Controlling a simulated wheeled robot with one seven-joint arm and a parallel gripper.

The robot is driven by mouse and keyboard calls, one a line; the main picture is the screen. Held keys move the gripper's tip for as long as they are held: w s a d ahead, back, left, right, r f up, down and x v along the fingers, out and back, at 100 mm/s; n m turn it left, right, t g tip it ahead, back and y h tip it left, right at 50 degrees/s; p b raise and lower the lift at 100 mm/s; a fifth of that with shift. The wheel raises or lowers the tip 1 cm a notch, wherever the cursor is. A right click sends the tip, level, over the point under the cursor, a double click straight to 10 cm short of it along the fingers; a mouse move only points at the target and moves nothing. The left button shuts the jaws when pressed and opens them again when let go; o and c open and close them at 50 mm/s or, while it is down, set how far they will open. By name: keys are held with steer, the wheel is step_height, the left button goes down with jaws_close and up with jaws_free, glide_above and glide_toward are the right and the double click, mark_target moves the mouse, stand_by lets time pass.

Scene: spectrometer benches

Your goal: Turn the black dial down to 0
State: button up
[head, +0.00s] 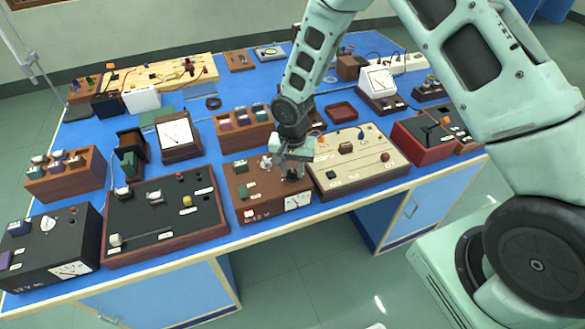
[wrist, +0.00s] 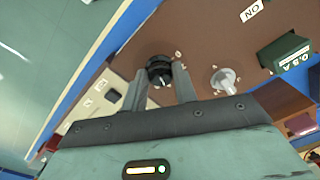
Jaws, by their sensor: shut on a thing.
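The black dial (wrist: 159,66) sits on the top of a brown power box (wrist: 215,30), with small pale marks on the panel around it. A light pointer mark shows on the dial's side toward my gripper; I cannot read its number. My gripper (wrist: 158,78) is shut on the dial, one finger on each side. In the head view my gripper (head: 293,172) reaches down to the right part of the brown box (head: 255,198), and mostly hides the dial there.
On the same box are a pale grey knob (wrist: 225,80), a green block (wrist: 287,52) and a meter (head: 298,200). A beige board (head: 350,182) stands close at the right, a black panel box (head: 160,222) at the left. The bench's front edge is near.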

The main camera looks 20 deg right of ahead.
steer(key=shift+n, duration=0.3)
steer(key=n+b, duration=0.1)
steer(key=n, duration=0.3)
steer(key=shift+n+b, duration=0.3)
steer(key=n, duration=0.5)
steer(key=shift+b, duration=0.35)
steer(key=n, duration=1.1)
steer(key=shift+w+p, duration=0.1)
steer(key=shift+p, duration=0.3)
steer(key=o, duration=1)
steer(key=shift+c, duration=0.2)
